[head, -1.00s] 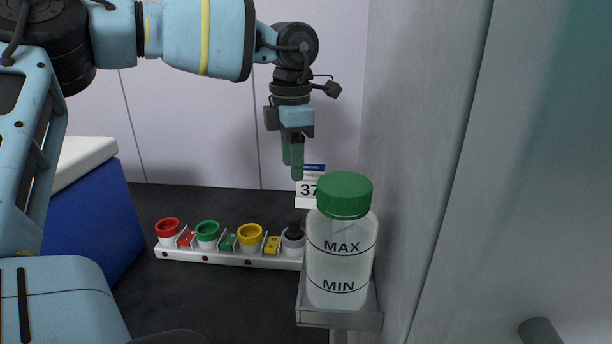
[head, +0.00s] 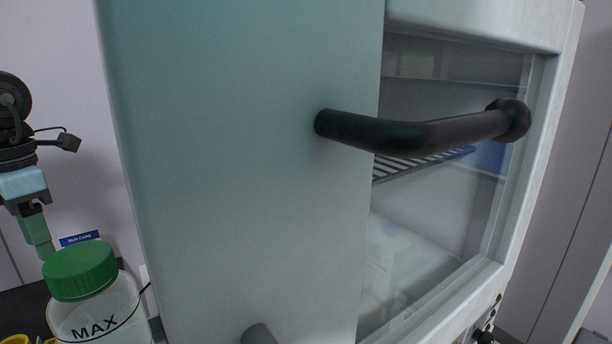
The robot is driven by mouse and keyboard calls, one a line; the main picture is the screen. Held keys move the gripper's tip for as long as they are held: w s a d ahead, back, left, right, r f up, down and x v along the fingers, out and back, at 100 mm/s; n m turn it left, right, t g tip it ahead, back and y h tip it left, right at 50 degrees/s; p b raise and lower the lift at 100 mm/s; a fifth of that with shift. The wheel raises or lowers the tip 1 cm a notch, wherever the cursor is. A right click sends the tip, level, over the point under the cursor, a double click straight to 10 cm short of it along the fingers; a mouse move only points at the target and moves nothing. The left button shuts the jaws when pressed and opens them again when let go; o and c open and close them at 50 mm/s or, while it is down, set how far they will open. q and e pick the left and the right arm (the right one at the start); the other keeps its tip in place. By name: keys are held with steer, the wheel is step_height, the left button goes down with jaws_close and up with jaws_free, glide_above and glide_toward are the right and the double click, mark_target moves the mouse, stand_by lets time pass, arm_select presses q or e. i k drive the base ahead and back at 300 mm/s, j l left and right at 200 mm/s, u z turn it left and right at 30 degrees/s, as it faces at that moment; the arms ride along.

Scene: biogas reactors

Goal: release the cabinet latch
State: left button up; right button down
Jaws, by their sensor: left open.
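The cabinet (head: 240,200) fills the middle and right of the head view, with a smooth teal-white panel and a glazed front (head: 430,220). A bent black bar (head: 415,136) runs from the panel across the glazed front and ends in a rounded end at the right. I cannot tell whether this bar is the latch. A grey stub (head: 258,335) shows at the bottom edge of the panel. My left gripper (head: 42,248) is open and empty, fingers down, at the far left behind the bottle and well apart from the bar. My right gripper is not in view.
A clear bottle (head: 97,318) with a green cap stands at the lower left, between my left gripper and the panel. A blue-topped run card (head: 80,238) is behind it. Small knobs (head: 485,335) sit low on the cabinet's right. The space before the bar looks clear.

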mark_target(507, 120)
steer(key=k+l, duration=0.55)
steer(key=l, duration=0.15)
steer(key=k+l, duration=0.55)
steer(key=l, duration=0.15)
